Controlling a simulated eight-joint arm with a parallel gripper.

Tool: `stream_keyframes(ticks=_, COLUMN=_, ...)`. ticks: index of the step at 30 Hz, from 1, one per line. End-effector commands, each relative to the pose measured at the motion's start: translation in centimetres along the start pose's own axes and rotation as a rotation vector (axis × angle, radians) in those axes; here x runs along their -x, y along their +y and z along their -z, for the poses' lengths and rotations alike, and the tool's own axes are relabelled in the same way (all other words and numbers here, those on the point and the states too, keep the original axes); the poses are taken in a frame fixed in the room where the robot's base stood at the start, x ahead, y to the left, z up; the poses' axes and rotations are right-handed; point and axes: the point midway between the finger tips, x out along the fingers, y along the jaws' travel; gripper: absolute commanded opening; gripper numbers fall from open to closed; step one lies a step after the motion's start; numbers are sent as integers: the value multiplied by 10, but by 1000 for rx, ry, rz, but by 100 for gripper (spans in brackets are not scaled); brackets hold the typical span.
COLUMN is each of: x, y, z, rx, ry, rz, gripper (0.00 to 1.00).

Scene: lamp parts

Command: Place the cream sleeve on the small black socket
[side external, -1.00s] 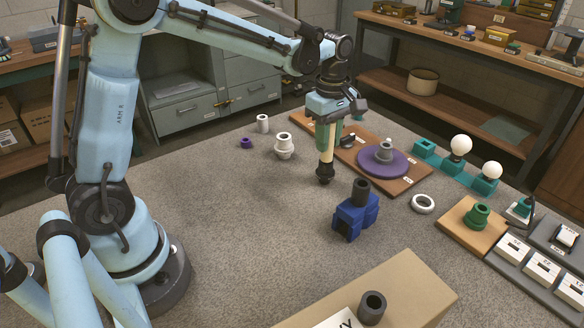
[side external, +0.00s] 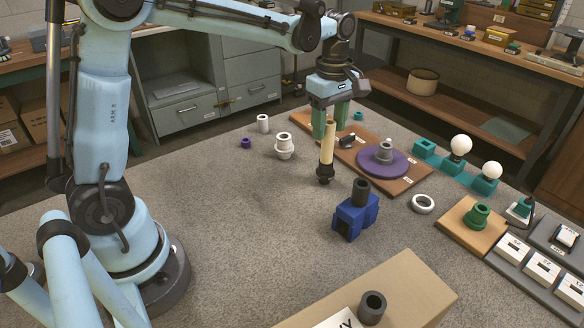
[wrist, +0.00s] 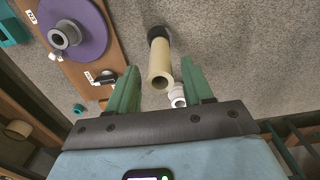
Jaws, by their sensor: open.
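The cream sleeve (side external: 327,143) stands upright on the small black socket (side external: 324,174) on the grey table. In the wrist view the sleeve (wrist: 160,64) shows its open top, with the black socket (wrist: 158,33) at its far end. My gripper (side external: 332,134) is open above the sleeve. In the wrist view its green fingers (wrist: 157,93) are spread on both sides of the sleeve's top, with gaps between. The sleeve's hidden lower inside does not show how deep it sits.
A brown board with a purple disc (side external: 382,162) lies to the right behind. White collars (side external: 284,146) stand at the left. A cardboard box (side external: 400,290) is at the near edge. The table's left middle is clear.

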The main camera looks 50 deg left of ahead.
Motion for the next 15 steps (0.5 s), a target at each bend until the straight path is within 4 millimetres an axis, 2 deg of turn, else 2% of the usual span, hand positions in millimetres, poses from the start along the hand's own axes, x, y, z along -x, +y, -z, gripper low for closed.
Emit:
stream_keyframes(ticks=3, x=23, y=0, z=0, rx=0, ry=0, rz=0, gripper=51)
stream_keyframes(ticks=9, x=57, y=0, z=0, rx=0, ry=0, rz=0, gripper=51)
stream_keyframes(ticks=15, x=79, y=0, z=0, rx=0, ry=0, rz=0, gripper=51)
